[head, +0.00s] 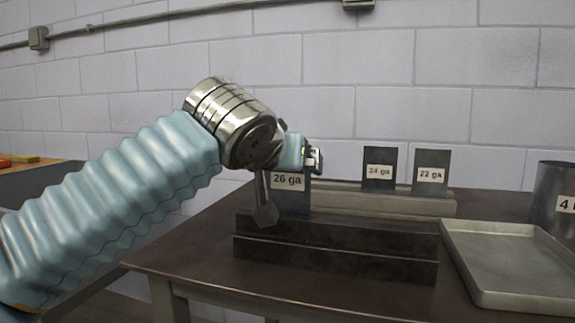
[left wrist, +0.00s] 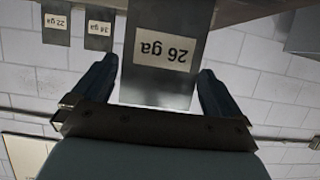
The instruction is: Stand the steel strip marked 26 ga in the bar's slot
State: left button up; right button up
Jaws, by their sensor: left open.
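The steel strip marked 26 ga (head: 291,198) is a dark upright plate with a white label, partly covered by my left gripper (head: 286,186). It stands just behind the top edge of the long dark bar (head: 335,262); I cannot tell whether its lower edge is in the bar's slot. In the left wrist view the strip (left wrist: 160,84) appears upside down between the two fingers of my left gripper (left wrist: 158,70). The fingers are open, with visible gaps at both sides of the strip. My right gripper is not in view.
A low pale rack (head: 385,203) behind the bar holds the 24 ga strip (head: 379,185) and the 22 ga strip (head: 431,188). A shallow metal tray (head: 470,285) lies at the right, near a dark cylinder marked 4 (head: 553,180). The table's front left is clear.

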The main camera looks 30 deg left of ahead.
pick_arm(q)
jog(key=v, duration=1.2)
jog(key=shift+s+p, duration=0.3)
jog(key=shift+p, duration=0.1)
jog(key=shift+d, duration=0.1)
